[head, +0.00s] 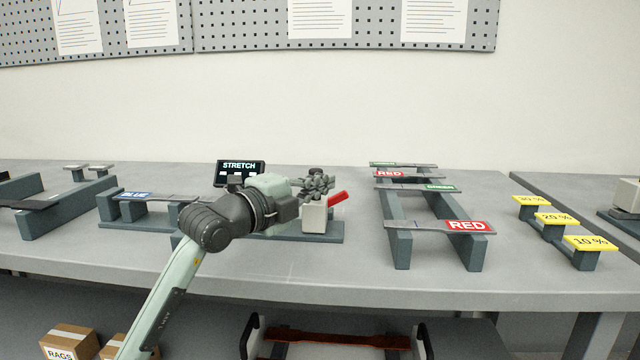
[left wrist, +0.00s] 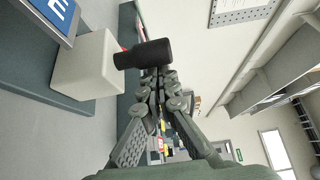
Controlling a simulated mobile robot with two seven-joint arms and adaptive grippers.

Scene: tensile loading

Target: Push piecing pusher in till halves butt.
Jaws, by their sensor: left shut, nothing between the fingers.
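My left gripper (head: 318,186) is shut and empty above the bench fixture, close to a white block (head: 314,218) with a red bar (head: 337,198). In the left wrist view the closed fingertips (left wrist: 156,74) are at or very near a black cylinder (left wrist: 144,53) beside the white block (left wrist: 88,66); I cannot tell whether they touch it. These parts look like the piecing pusher. A blue-labelled strip (head: 137,196) lies on the fixture at left, and a blue label (left wrist: 54,14) shows beside the block. My arm hides the middle, so the halves' joint is not visible.
A STRETCH display (head: 239,167) stands behind my wrist. To the right, a rack (head: 400,245) holds several strips with red and green labels. Yellow percent blocks (head: 555,219) stand further right. The bench front (head: 330,275) is clear.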

